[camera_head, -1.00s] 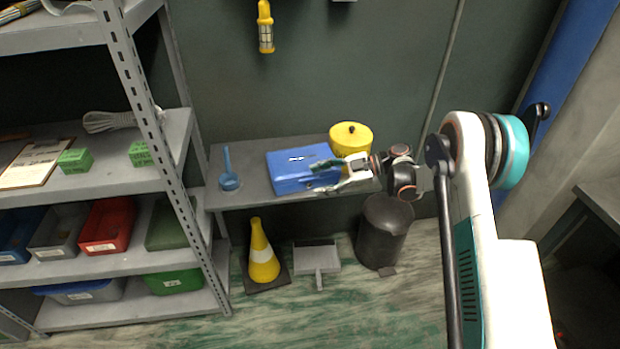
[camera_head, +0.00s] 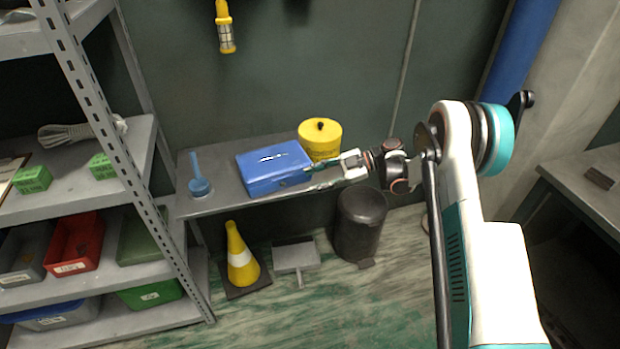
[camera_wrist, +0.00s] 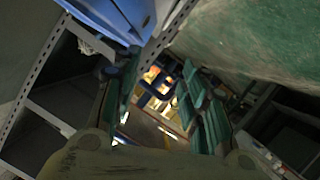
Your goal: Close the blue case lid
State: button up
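The blue case (camera_head: 265,180) sits on the grey bench in the head view. Its lid (camera_head: 262,158) lies flat on the body and looks shut; a small gap cannot be ruled out at this size. My gripper (camera_head: 312,178) is at the right end of the case, with its fingers apart and nothing seen between them. I cannot tell whether a fingertip touches the case. In the wrist view the two green-padded fingers (camera_wrist: 165,100) are spread, and part of the blue case (camera_wrist: 100,15) shows at the top left.
A yellow lidded pot (camera_head: 321,142) stands behind the gripper, close to the case. A blue dipper-like tool (camera_head: 199,186) stands at the left of the bench (camera_head: 222,204). A metal shelf rack (camera_head: 130,185) is at left. A cone (camera_head: 240,262) and a dark bin (camera_head: 358,225) stand below.

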dwell(0.4)
jog(key=v, duration=1.2)
jog(key=shift+d, duration=0.2)
jog(key=shift+r, duration=0.1)
